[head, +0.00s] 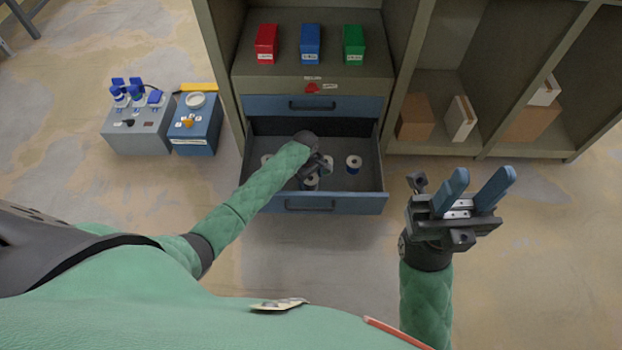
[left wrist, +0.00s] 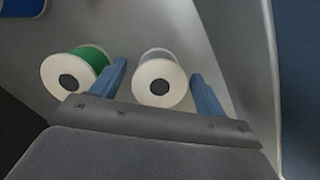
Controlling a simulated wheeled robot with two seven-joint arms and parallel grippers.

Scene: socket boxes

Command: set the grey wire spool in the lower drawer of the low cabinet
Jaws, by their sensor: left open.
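The lower drawer (head: 335,204) of the low cabinet is pulled open and holds several spools. My left gripper (head: 312,178) is down over the drawer in the head view, and its hand hides part of the inside. In the left wrist view the grey wire spool (left wrist: 160,78) stands between the two blue fingers of my open left gripper (left wrist: 158,85). Gaps show between the spool and the fingers, and the jaws are not closed on it. My right gripper (head: 482,180) is open and empty, right of the drawer.
A green spool (left wrist: 75,72) is just outside one left finger. The upper drawer (head: 345,106) is shut. Red (head: 266,44), blue (head: 310,44) and green (head: 353,44) boxes stand above. Two socket boxes (head: 140,135) (head: 197,132) are on the left floor.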

